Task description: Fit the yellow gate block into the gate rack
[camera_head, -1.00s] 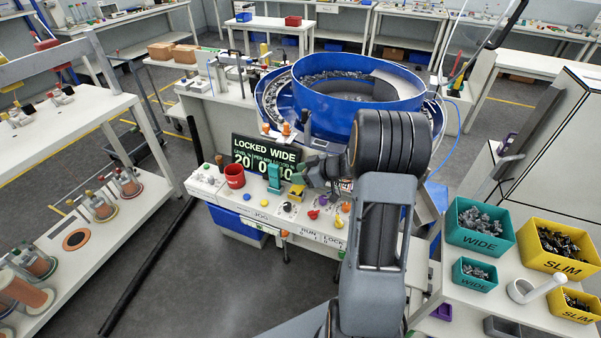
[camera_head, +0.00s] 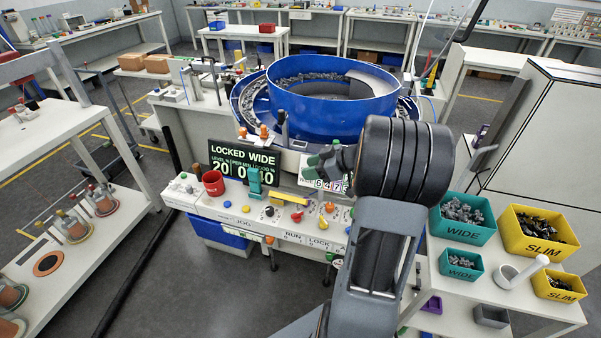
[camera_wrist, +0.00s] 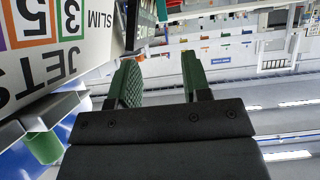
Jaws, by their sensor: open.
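A yellow piece (camera_head: 289,199), likely the yellow gate block, appears as a slanted bar on the feeder's front control panel. A teal block (camera_head: 254,181) stands to its left. My gripper (camera_head: 318,160) is above and right of the yellow piece, apart from it, and partly hidden by my wrist. In the wrist view, my gripper's two dark green fingers (camera_wrist: 160,78) are spread with nothing between them. I cannot clearly make out the gate rack.
The blue bowl feeder (camera_head: 335,105) stands behind the panel. Teal (camera_head: 462,220) and yellow bins (camera_head: 540,233) stand on the right table. In the wrist view, a printed board (camera_wrist: 60,35) is close at upper left.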

